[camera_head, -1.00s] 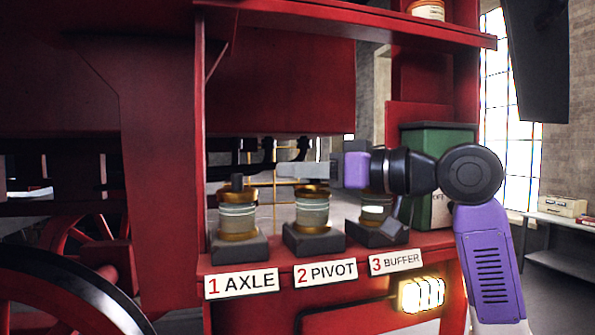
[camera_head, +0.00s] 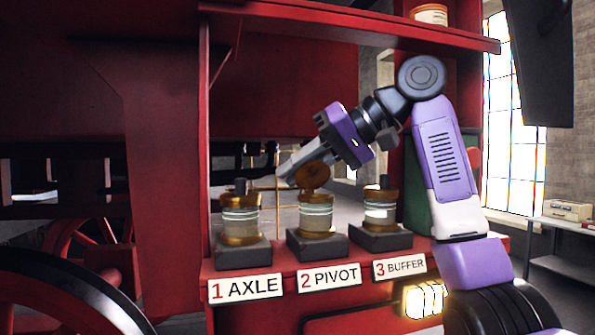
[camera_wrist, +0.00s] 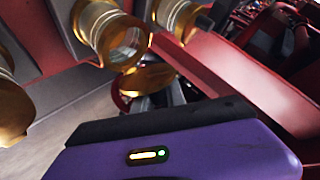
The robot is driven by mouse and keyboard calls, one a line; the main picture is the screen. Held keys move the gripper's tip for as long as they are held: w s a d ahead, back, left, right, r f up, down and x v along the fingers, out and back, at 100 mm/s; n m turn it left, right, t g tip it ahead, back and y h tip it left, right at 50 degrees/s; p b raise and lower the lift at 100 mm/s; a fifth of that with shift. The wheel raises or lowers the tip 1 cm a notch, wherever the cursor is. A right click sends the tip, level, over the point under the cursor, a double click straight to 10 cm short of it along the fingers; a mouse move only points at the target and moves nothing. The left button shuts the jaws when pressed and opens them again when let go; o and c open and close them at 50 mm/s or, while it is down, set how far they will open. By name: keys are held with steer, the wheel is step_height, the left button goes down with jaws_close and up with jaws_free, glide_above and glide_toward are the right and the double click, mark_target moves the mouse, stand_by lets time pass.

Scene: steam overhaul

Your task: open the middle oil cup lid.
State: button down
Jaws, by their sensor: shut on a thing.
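The middle oil cup (camera_head: 316,216), a glass and brass cup on a dark block, stands above the "2 PIVOT" label. Its brass lid (camera_head: 313,176) is swung up and stands steeply tilted over the cup's mouth. My gripper (camera_head: 292,168) is shut on the lid, reaching down from the upper right; the grip itself is partly hidden behind the lid. In the wrist view the open cup (camera_wrist: 118,40) and the lid (camera_wrist: 148,79) show just beyond my gripper's dark edge.
The "1 AXLE" cup (camera_head: 240,218) stands left and the "3 BUFFER" cup (camera_head: 381,208) right, both with lids down. A red shelf (camera_head: 350,28) runs overhead with a tin (camera_head: 429,14) on it. A green box (camera_head: 417,190) is behind my arm.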

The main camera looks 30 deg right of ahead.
steer(key=shift+w+d+f+m+g+y, duration=0.1)
steer(key=shift+w+f+m+g, duration=0.25)
steer(key=shift+g, duration=0.5)
steer(key=shift+w+d+m+g+y, duration=0.1)
steer(key=shift+w+m+g, duration=0.2)
steer(key=shift+m+g, duration=0.45)
steer(key=shift+w+d+f+m+g+y, duration=0.1)
steer(key=shift+w+f+m+g, duration=0.15)
steer(key=shift+g, duration=0.75)
steer(key=shift+w, duration=0.1)
steer(key=c, duration=1.4)
jaws_free()
steer(key=shift+f, duration=0.1)
steer(key=shift+o, duration=0.2)
